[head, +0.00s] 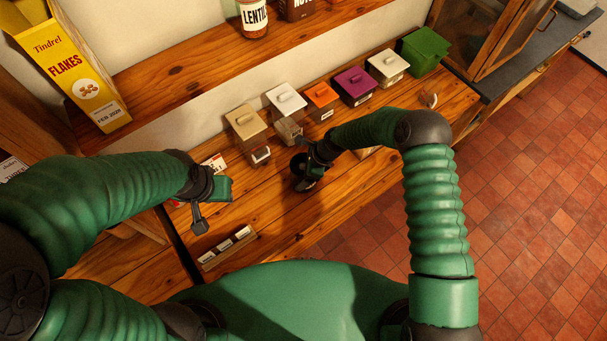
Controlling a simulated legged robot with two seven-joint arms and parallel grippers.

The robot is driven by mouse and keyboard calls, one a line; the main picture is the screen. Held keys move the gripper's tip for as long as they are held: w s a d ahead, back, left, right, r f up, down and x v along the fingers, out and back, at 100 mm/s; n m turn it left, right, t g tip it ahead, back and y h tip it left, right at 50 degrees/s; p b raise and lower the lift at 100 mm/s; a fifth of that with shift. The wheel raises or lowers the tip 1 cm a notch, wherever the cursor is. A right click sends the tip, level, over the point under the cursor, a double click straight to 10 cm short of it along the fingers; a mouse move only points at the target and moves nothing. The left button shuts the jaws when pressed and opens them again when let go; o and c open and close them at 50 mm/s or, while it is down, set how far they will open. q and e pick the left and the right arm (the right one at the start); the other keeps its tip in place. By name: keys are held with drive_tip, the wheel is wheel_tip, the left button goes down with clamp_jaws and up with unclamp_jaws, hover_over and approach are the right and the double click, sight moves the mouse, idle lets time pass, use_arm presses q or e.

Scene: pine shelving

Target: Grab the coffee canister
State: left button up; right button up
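A row of lidded canisters stands along the back of the wooden counter: tan-lidded (246,122), white-lidded (287,100), orange-lidded (321,96), purple-lidded (356,84), cream-lidded (387,66) and green (424,50). Some have small labels that are too small to read, so I cannot tell which is the coffee canister. My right gripper (308,172) is over the counter in front of the white-lidded canister; whether it touches anything, or is open, is unclear. My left gripper (209,204) is above the counter at left, left of the tan-lidded canister, its fingers apparently apart with nothing visible between them.
A pine shelf (180,75) above the counter holds a yellow flakes box (75,70), a lentils jar (254,18) and a dark nuts container (297,8). A small rack with white tags (228,248) lies at the counter's front. A glass-fronted cabinet (505,35) stands right.

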drive_tip(key=shift+w, duration=0.15)
drive_tip(key=c, duration=0.6)
drive_tip(key=shift+r, duration=0.1)
